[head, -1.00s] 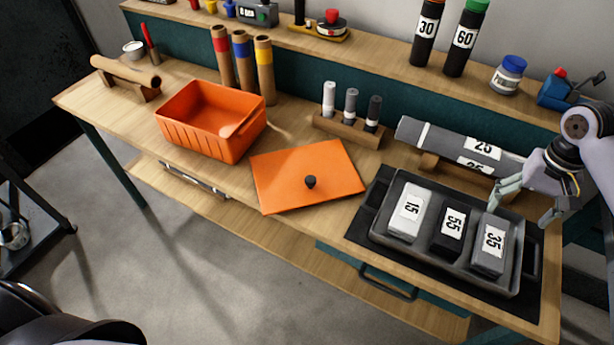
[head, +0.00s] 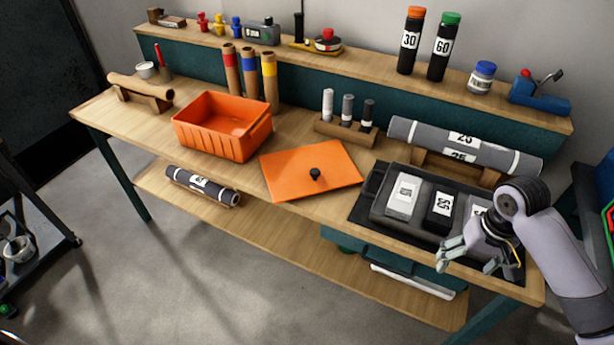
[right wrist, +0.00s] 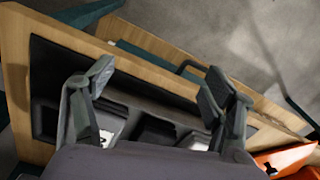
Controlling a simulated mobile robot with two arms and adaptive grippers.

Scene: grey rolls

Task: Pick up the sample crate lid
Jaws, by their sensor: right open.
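A piece of orange shows at the lower right of the right wrist view (right wrist: 288,160). My right gripper (head: 474,268) is open and empty above the right part of the dark tray, well to the right of the lid. It also shows in the right wrist view (right wrist: 160,85), fingers spread. My left gripper is not in view.
The dark tray (head: 374,184) holds several numbered blocks beside the lid. A grey roll (head: 463,146) rests on a wooden stand behind it. A wooden holder (head: 345,130) with three small cylinders stands behind the lid. Bare bench (head: 240,172) lies left of the lid.

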